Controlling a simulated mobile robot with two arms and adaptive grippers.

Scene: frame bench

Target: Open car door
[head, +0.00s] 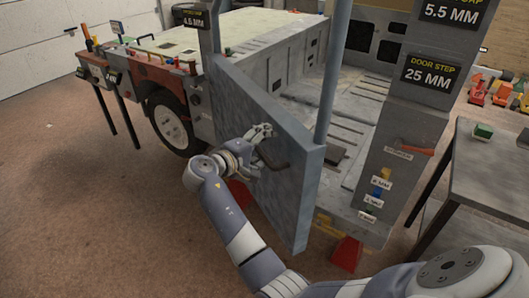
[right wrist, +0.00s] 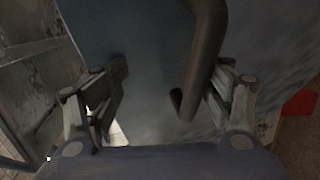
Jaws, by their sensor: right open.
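The car door (head: 285,185) is a blue-grey panel on a bench-like car frame. It stands ajar, with its near edge swung out from the body and the cabin floor (head: 315,110) showing behind it. A dark bar handle (head: 273,153) is on the door's outer face. My right gripper (head: 264,134) is at the handle in the head view. In the right wrist view the handle (right wrist: 205,65) lies between the open fingers (right wrist: 168,95), closer to the right finger. I cannot tell whether that finger touches it. My left gripper is not in view.
The rear pillar (head: 408,135) carries labels and coloured blocks. A grey table (head: 490,165) with a small green block (head: 483,131) stands at the right. Red stands (head: 346,254) are under the frame. The brown floor (head: 110,220) left of the door is clear.

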